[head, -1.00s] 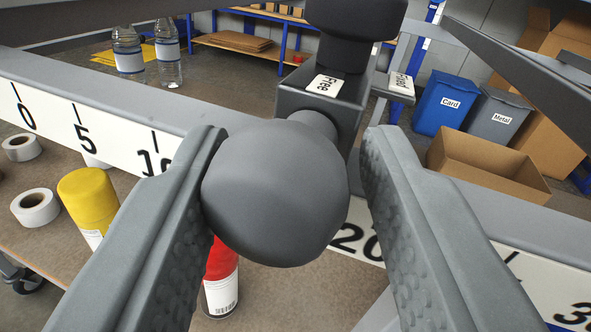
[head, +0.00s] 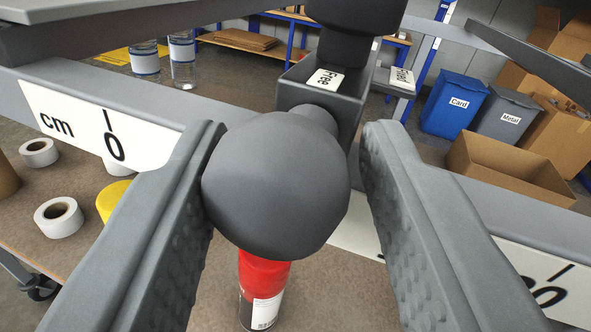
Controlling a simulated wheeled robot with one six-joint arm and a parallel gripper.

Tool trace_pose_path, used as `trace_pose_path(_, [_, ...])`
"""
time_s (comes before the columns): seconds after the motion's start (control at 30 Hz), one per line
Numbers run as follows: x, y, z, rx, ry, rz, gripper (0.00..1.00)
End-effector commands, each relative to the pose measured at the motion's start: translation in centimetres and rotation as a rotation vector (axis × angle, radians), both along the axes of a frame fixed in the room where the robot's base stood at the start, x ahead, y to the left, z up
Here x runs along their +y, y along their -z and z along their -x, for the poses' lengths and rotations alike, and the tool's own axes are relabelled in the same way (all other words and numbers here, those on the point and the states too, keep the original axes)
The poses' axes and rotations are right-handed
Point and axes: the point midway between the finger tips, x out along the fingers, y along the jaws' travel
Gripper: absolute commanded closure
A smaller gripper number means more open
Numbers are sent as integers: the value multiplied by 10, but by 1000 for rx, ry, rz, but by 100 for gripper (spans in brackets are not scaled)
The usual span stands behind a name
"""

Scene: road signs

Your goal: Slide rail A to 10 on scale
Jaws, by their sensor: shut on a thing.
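The rail carriage (head: 327,103) carries a dark round knob (head: 275,185) and a white tag reading Free. My gripper (head: 285,190) is shut on the knob; the knob touches the left finger, and its contact with the right finger is unclear. The white scale (head: 80,125) runs across the view, with "cm" and 0 readable left of my fingers. A partly covered mark ending in 0 (head: 548,291) shows at the right. The knob and fingers hide the marks between, so the exact reading cannot be told.
Tape rolls (head: 58,217), a yellow can (head: 112,198) and a red can (head: 262,290) stand on a table below the rail. Two water bottles (head: 182,60) stand behind. Bins (head: 453,103) and cardboard boxes (head: 510,168) stand at the back right.

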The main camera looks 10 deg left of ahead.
Motion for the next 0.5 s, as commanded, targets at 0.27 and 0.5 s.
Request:
trace_pose_path(0.27, [0, 1, 0, 1, -1, 1, 46])
trace_pose_path(0.5, [0, 0, 0, 1, -1, 1, 46])
